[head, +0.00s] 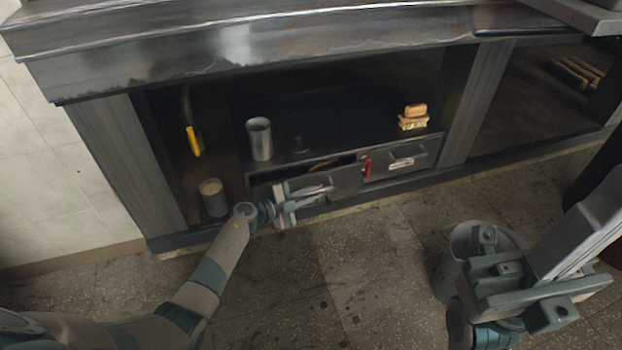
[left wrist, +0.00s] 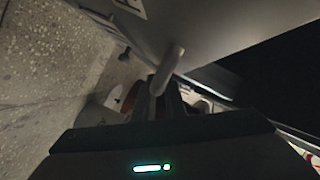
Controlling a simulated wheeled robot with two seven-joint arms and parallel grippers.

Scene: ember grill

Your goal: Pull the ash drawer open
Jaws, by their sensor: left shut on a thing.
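The ash drawer (head: 346,181) is the dark left-hand drawer low under the shelf. It stands partly out, with a dark gap above its front. My left gripper (head: 318,192) is at the drawer's front, shut on its handle. In the left wrist view the pale handle bar (left wrist: 168,68) runs from the grey drawer front (left wrist: 225,28) to between my fingers. My fingers hide part of the handle. My right gripper (head: 510,280) hangs at the lower right, away from the drawer; its finger gap is not clear.
A second drawer (head: 400,162) is closed to the right, with a red item (head: 366,167) between the two. A can (head: 214,198) stands left of the drawer. A bucket (head: 452,262) is on the floor at right.

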